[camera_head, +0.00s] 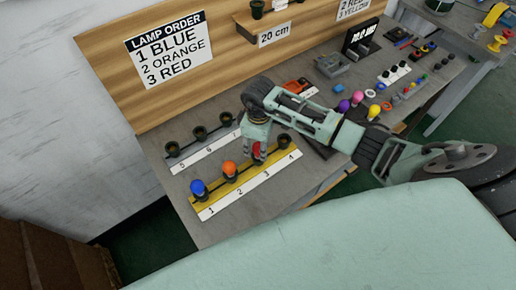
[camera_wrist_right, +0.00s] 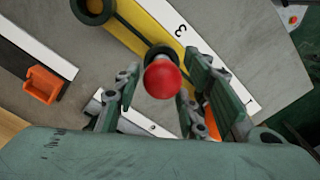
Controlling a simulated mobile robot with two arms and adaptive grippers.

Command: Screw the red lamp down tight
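The red lamp (camera_head: 257,152) stands at position 3 of the yellow strip (camera_head: 222,197), partly hidden by my right gripper (camera_head: 258,150). In the right wrist view the red lamp (camera_wrist_right: 162,80) sits over a dark socket (camera_wrist_right: 158,52), between the fingers of my right gripper (camera_wrist_right: 163,85). Gaps show on both sides of the lamp, so the fingers look open around it. Whether the lamp is fully seated cannot be told. My left gripper is not in view.
A blue lamp (camera_head: 198,188) and an orange lamp (camera_head: 229,169) stand at positions 1 and 2, and an empty socket (camera_head: 284,141) at 4. Behind is a white strip (camera_head: 207,147) with several empty sockets. Loose lamps (camera_head: 358,98) lie to the right.

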